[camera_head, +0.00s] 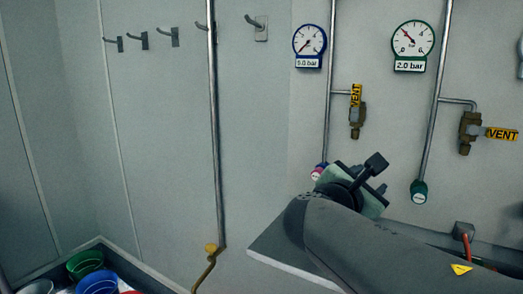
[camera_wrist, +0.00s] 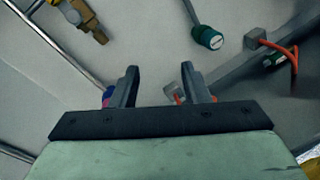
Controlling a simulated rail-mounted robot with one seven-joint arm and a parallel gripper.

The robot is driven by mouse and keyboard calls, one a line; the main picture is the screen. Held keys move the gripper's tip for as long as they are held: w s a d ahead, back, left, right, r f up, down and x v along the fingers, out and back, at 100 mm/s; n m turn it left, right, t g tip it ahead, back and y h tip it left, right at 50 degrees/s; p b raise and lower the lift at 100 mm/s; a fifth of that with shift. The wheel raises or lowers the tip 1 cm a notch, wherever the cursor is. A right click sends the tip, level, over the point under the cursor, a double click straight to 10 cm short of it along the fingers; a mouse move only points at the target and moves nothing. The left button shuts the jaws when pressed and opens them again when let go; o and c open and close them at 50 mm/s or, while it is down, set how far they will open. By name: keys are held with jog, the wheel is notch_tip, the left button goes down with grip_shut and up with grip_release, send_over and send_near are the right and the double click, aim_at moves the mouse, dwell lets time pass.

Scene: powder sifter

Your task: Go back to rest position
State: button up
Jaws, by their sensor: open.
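My gripper (camera_wrist: 160,90) shows in the wrist view with its two dark fingers apart and nothing between them. In the head view my gripper (camera_head: 378,172) is raised in front of the grey wall, at the end of my arm, which comes in from the lower right. It appears close to the pipe ends in the picture, but I cannot tell how far from the wall it is. A red and white item (camera_wrist: 176,95) lies behind the right finger in the wrist view, partly hidden.
Two gauges, a blue-rimmed one (camera_head: 309,46) and a green-rimmed one (camera_head: 413,46), hang above vent valves (camera_head: 357,119) and pipes. A green pipe cap (camera_head: 419,191) is right of my gripper. Several hooks (camera_head: 175,37) line the upper left wall. Coloured containers (camera_head: 85,264) stand at lower left.

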jog(key=s+d+f+m+g+y+p, duration=0.25)
jog(key=s+f+m+g+p, duration=0.2)
jog(key=f+m, duration=0.25)
jog(key=s+a+f+m+g+y+p, duration=0.3)
jog(key=s+a+f+m+y+p, duration=0.1)
jog(key=s+m, duration=0.3)
jog(key=s+a+f+m+g+y+p, duration=0.4)
jog(key=s+a+f+m+y, duration=0.1)
jog(key=s+a+m, duration=0.2)
jog(key=shift+s+f, duration=0.25)
jog(key=shift+s, duration=0.3)
